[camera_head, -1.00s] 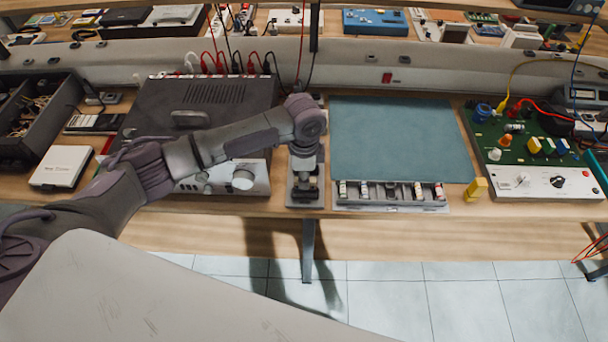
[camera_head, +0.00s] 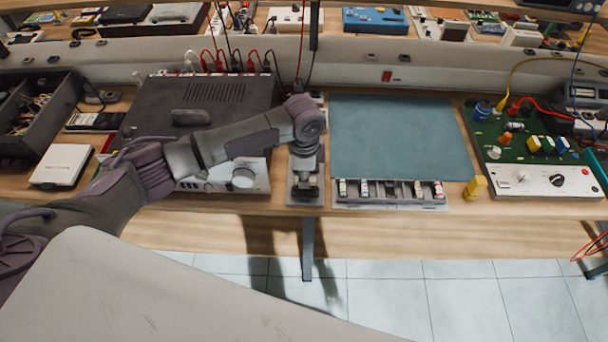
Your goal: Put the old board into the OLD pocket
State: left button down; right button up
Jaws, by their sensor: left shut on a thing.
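My left gripper (camera_head: 305,184) points down over a narrow grey tray (camera_head: 305,203) at the front edge of the bench, just left of the blue-green mat. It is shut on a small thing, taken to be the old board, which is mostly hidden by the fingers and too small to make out. I cannot tell whether that thing touches the tray. No OLD label can be read, and I cannot tell which part is the OLD pocket. My right gripper is not in view.
The mat (camera_head: 400,138) is bare. A parts tray (camera_head: 390,195) lies at its front edge, with a yellow piece (camera_head: 475,188) to the right. A silver-fronted hi-fi unit (camera_head: 215,100) stands left, partly behind my arm. A green circuit board panel (camera_head: 535,150) lies right.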

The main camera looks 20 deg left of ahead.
pick_arm(q)
jog(key=shift+f, duration=0.6)
dwell(0.4)
jog(key=c, duration=1)
grip_release()
jog(key=shift+r, duration=0.25)
notch_tip(320, 180, up, 12)
jog(key=shift+f, duration=0.2)
